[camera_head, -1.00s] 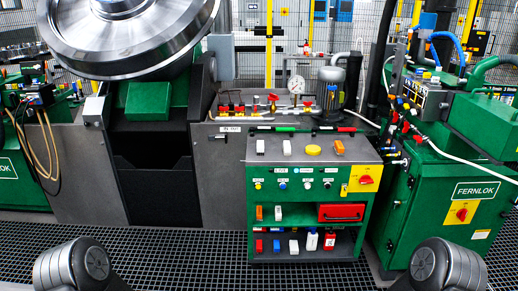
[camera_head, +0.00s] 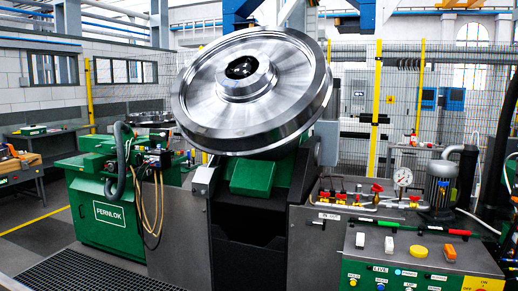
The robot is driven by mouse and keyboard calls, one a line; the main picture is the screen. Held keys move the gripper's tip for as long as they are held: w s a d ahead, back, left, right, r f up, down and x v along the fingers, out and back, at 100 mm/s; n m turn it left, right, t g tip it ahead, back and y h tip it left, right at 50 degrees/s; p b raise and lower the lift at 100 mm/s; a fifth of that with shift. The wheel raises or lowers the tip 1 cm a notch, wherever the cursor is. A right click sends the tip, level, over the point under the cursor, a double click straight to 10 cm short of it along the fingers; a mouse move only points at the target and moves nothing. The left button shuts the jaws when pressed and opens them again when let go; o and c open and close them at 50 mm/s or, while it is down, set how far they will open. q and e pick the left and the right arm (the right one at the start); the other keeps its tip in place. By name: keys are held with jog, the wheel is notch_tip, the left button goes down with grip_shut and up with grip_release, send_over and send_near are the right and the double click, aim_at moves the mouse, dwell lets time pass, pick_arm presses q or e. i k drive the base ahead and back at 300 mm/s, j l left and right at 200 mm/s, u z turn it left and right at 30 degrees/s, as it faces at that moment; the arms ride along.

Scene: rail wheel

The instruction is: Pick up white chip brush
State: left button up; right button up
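I cannot pick out a white chip brush for certain. Two small white items stand on the top of the green control cart (camera_head: 420,268) at the lower right: a left white item (camera_head: 360,240) and a right white item (camera_head: 389,244). They are too small to tell whether either is a brush. A red-handled and a green-handled item lie behind them. The cart's lower shelves are cut off by the bottom edge. Neither of my grippers is in view.
A large steel rail wheel (camera_head: 290,95) sits tilted on the machine in the middle. A green FERNLOK unit (camera_head: 105,215) stands at the left. A workbench (camera_head: 30,170) is at the far left edge. Open floor with a yellow line and dark grating lies at the lower left.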

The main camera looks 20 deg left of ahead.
aim_at(360, 241)
jog(key=i, duration=2.05)
jog(key=u, duration=0.75)
